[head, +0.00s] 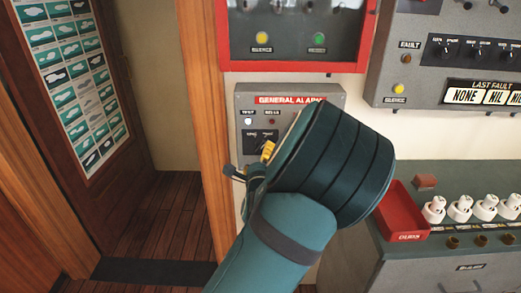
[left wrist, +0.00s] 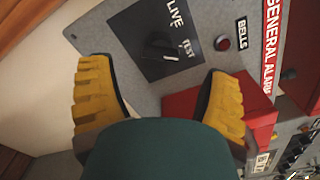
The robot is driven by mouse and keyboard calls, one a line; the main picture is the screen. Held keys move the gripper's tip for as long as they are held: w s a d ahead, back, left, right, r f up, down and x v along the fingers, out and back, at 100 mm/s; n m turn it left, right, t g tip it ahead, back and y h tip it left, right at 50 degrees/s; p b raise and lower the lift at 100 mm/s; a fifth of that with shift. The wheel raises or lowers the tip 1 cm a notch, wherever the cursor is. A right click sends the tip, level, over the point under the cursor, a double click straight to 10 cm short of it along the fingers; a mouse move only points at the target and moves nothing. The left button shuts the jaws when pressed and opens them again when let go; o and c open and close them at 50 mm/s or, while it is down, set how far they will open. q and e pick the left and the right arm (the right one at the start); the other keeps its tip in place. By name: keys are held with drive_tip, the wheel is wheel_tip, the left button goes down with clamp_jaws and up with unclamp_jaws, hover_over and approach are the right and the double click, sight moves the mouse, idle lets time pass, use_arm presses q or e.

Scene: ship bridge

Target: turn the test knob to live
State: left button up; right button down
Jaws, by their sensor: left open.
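The grey general alarm panel (head: 242,103) is on the wall in the middle of the head view, partly hidden by my left arm. In the left wrist view the black test knob (left wrist: 160,48) sits on a dark square plate with the labels LIVE and TEST. Its exact pointing direction is hard to tell. My left gripper (left wrist: 158,70) is open, its yellow fingers apart on either side of the knob plate, with nothing between them. In the head view the gripper (head: 267,151) is at the panel's lower part, mostly hidden by my wrist. My right gripper is not in view.
A red part (left wrist: 190,105) lies beside the knob plate, near one finger. A red bells lamp (left wrist: 222,44) is on the panel. A red tray (head: 405,212) and several white knobs are on the right console (head: 455,172). A red-framed panel (head: 290,68) is above.

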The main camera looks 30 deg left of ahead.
sight(260, 150)
use_arm(q)
drive_tip(key=shift+b+x, duration=0.35)
drive_tip(key=shift+x, duration=2.15)
drive_tip(key=shift+d, duration=0.1)
drive_tip(key=c, duration=1.2)
